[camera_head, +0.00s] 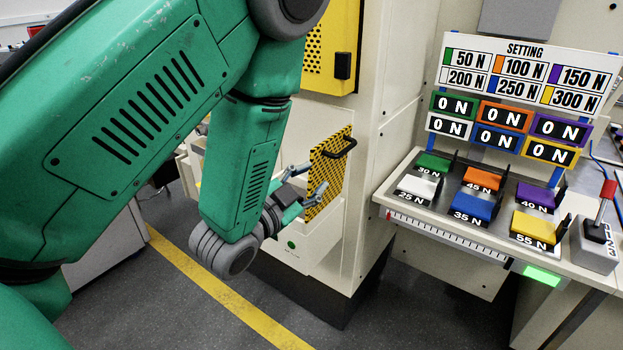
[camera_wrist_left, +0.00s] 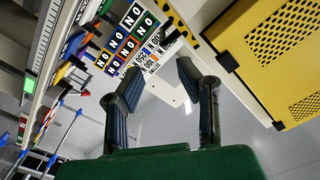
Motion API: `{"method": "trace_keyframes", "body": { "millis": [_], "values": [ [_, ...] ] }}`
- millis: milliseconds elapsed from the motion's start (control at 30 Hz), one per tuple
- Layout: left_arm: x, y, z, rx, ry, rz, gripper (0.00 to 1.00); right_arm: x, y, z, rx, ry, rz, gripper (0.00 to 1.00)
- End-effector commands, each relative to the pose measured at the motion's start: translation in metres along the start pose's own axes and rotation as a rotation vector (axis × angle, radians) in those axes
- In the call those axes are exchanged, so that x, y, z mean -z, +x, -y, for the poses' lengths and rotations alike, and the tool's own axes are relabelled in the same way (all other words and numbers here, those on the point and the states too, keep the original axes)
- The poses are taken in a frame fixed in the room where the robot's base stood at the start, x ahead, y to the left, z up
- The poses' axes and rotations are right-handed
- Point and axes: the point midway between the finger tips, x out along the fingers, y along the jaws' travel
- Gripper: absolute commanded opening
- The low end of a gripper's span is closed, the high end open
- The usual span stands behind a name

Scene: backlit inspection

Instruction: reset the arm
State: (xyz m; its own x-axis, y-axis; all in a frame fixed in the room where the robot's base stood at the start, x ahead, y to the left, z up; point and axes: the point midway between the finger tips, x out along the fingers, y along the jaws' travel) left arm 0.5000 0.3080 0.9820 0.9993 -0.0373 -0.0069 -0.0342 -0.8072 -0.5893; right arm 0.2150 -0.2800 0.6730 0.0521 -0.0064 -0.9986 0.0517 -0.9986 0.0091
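My left arm, green with grey joints, fills the left of the head view. Its gripper (camera_head: 308,180) is open and empty, in front of the black-and-yellow striped panel (camera_head: 327,178) with a black handle (camera_head: 338,149). I cannot tell whether the fingertips touch the panel. In the left wrist view the gripper (camera_wrist_left: 162,78) shows its fingers spread apart with nothing between them. My right gripper is in neither view.
A bench (camera_head: 402,206) at right carries several coloured pads, "0 N" displays and a red-knobbed lever (camera_head: 607,192). The setting board (camera_head: 524,75) stands behind. A yellow perforated door (camera_head: 327,45) is above the panel. The floor with a yellow line (camera_head: 215,292) is clear.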

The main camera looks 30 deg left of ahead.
Motion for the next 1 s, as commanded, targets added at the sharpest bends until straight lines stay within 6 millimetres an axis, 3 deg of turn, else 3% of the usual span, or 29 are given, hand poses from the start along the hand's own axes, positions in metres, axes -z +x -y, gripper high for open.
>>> {"method": "trace_keyframes", "body": {
  "millis": [433, 533, 667, 767, 900, 1000],
  "values": [
    [0.0, 0.001, 0.0, 0.0, -0.001, 0.0, 0.31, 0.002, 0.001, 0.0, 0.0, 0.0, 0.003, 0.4],
    [-0.011, -0.002, -0.008, -0.023, -0.02, 0.042, 0.31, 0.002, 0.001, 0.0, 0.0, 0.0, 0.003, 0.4],
    [-0.058, -0.017, -0.042, -0.11, -0.097, 0.22, 0.31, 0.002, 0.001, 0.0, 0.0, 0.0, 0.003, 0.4],
    [-0.11, -0.047, -0.082, -0.205, -0.19, 0.444, 0.31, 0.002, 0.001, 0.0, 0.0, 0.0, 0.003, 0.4],
    [-0.174, -0.114, -0.139, -0.327, -0.317, 0.788, 0.31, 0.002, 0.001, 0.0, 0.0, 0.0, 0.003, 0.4],
    [-0.204, -0.17, -0.171, -0.392, -0.39, 1.021, 0.31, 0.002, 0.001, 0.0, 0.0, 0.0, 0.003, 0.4]
  ]
}}
